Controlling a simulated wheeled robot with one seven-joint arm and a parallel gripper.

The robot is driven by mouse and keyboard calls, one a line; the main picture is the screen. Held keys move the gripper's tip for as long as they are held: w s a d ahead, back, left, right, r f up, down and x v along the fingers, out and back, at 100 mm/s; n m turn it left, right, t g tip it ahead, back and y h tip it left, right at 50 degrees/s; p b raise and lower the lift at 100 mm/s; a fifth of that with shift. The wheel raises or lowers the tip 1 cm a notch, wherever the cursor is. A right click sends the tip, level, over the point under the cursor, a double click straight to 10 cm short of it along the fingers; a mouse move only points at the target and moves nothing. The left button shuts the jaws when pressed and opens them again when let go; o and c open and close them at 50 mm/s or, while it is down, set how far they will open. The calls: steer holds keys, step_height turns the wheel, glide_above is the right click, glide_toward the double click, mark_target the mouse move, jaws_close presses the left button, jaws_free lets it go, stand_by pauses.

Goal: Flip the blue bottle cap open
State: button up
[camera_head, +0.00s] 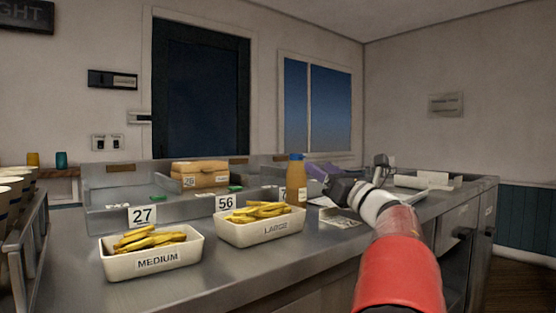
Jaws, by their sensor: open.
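An orange-brown bottle (296,183) stands upright on the steel counter, behind the right fry tray. Its blue cap (297,156) is on top and looks shut, though it is small in view. My gripper (330,188) is dark and reaches in from the right, just right of the bottle with a small gap. It is open and holds nothing that I can see. Its fingertips are small and hard to make out against the things behind them.
White trays of fries, marked MEDIUM (157,262) and LARGE (277,229), stand in front and left of the bottle. A cardboard box (200,175) is behind. A purple item (317,172) lies behind my gripper.

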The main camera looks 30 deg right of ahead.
mark_target(302, 156)
steer(key=shift+n+y, duration=0.4)
steer(key=shift+n, duration=0.2)
steer(key=p+x, duration=0.2)
steer(key=x, duration=0.6)
steer(key=shift+d+f+p, duration=0.1)
steer(key=shift+f+p, duration=0.1)
steer(key=shift+p, duration=0.2)
steer(key=shift+c, duration=0.3)
steer(key=c, duration=0.9)
